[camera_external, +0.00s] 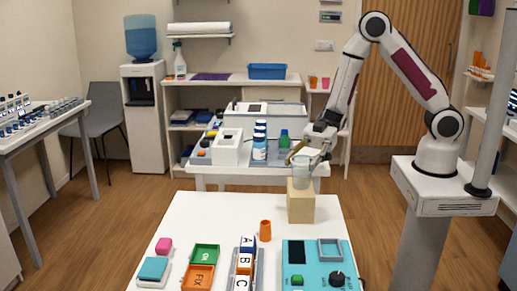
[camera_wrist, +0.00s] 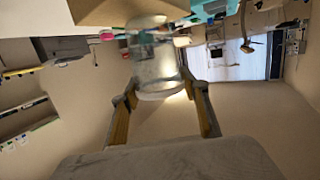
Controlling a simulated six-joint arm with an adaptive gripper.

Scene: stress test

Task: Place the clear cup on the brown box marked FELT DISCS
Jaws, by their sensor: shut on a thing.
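The clear cup (camera_external: 301,173) is at the top of the brown box (camera_external: 300,207), upright in the external view. My gripper (camera_external: 304,160) is shut on the cup from behind and to the right. In the wrist view my gripper's two fingers (camera_wrist: 160,92) reach along either side of the see-through cup (camera_wrist: 155,62). Part of the box (camera_wrist: 105,12) shows at the top edge of that view. I cannot tell whether the cup's base touches the box top. No marking on the box can be read.
The box stands at the back right of the white table (camera_external: 205,217). An orange cup (camera_external: 265,230), green and orange trays (camera_external: 204,254), lettered blocks (camera_external: 244,262) and a teal panel (camera_external: 318,275) are nearer the front. A bench with bottles (camera_external: 260,141) stands behind. The table's back left is clear.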

